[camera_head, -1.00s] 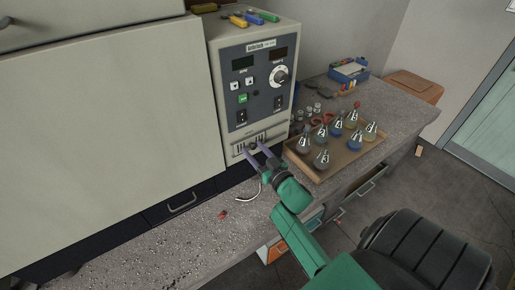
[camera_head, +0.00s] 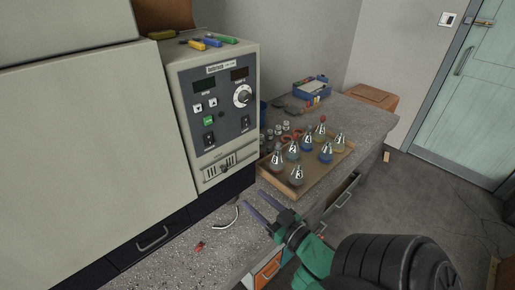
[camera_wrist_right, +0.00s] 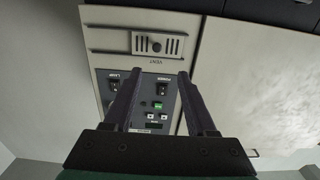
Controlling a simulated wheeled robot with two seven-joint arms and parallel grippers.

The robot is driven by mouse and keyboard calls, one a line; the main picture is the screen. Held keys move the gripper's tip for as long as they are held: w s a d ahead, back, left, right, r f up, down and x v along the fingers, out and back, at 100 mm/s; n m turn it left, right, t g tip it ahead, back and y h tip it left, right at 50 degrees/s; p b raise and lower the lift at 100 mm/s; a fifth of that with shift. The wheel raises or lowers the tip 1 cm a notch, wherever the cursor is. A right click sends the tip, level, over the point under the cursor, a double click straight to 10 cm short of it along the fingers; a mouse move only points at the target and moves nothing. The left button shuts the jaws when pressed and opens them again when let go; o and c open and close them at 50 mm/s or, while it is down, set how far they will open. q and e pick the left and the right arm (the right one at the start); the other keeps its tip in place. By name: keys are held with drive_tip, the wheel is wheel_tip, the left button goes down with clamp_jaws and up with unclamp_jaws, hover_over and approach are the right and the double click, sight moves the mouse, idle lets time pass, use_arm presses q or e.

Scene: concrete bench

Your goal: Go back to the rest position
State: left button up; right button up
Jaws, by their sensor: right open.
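My right gripper (camera_head: 268,209) is in the lower middle of the head view, above the front edge of the bench. It is open and nothing is between its fingers. In the right wrist view its two dark fingers (camera_wrist_right: 157,95) are spread apart, with the machine's control panel (camera_wrist_right: 150,108) and vent (camera_wrist_right: 157,45) beyond them. The gripper is apart from the machine (camera_head: 160,95). My left gripper is not in view.
A wooden tray (camera_head: 318,181) with several flasks stands on the bench (camera_head: 172,262), to the right of the machine. A white curved item (camera_head: 229,219) and a small red item (camera_head: 200,246) lie on the bench front. Grey floor (camera_head: 420,210) is free at right.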

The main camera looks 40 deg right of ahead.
idle(0.3)
wheel_tip(320, 180, down, 6)
drive_tip(key=w+m+g+h, duration=0.2)
drive_tip(key=g, duration=0.4)
drive_tip(key=s+a+f+n+g+y, duration=0.3)
drive_tip(key=s+a+f+n+g, duration=0.1)
drive_tip(key=s+a+g, duration=0.4)
wheel_tip(320, 180, down, 18)
drive_tip(key=g, duration=0.1)
drive_tip(key=s+d+f+g, duration=0.2)
drive_tip(key=s+d+f, duration=0.1)
drive_tip(key=s+f, duration=1.6)
drive_tip(key=shift+s+f+n+h, duration=0.2)
drive_tip(key=shift+f+n+h, duration=0.1)
drive_tip(key=shift+f, duration=0.15)
